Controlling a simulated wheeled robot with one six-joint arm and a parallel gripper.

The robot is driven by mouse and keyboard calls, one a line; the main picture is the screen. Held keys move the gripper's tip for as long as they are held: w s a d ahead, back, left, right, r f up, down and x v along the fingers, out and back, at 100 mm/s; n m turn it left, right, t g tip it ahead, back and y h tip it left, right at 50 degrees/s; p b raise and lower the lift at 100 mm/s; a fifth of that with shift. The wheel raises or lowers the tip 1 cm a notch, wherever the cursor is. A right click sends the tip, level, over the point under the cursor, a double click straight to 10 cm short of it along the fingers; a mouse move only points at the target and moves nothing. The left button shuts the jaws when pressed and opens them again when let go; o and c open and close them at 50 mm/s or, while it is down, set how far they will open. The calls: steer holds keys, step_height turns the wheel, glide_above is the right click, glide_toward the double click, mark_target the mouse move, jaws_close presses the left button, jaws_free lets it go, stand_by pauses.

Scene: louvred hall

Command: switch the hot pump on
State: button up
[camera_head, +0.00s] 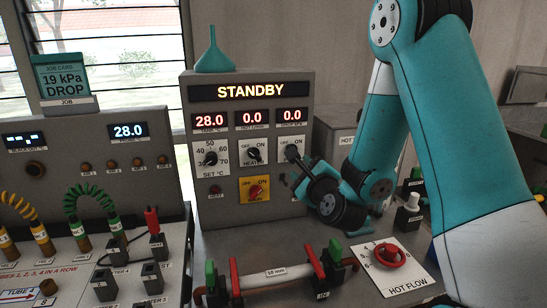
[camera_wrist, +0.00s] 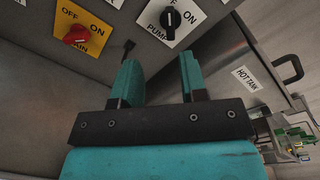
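The control cabinet (camera_head: 216,80) shows STANDBY, 28.0, 0.0 and 0.0. Its pump switch is a black knob on a white OFF/ON plate; it shows in the wrist view (camera_wrist: 171,18), marked PUMP, with its white line nearly upright. I cannot tell its exact setting. In the head view my wrist partly covers that plate (camera_head: 291,142). My gripper (camera_wrist: 158,65) is open and empty, its two teal fingers apart below the pump knob and not around it. In the head view my gripper (camera_head: 290,179) is low at the cabinet's right side.
Left of the pump switch are the heater knob (camera_head: 255,155) and the red main switch (camera_head: 256,192) on a yellow plate, turned towards ON. A hot tank (camera_wrist: 245,76) stands right. A clamped tube (camera_head: 275,273) and a red hot flow valve (camera_head: 390,255) are on the bench.

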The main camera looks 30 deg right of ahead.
steer(key=w+d+m+h+p, duration=0.1)
steer(key=w+d+p, duration=0.2)
steer(key=w+p, duration=0.6)
steer(key=shift+w+d+m+p, duration=0.2)
steer(key=shift+d+m+p, duration=0.15)
steer(key=shift+p, duration=0.6)
jaws_close()
stand_by(0.9)
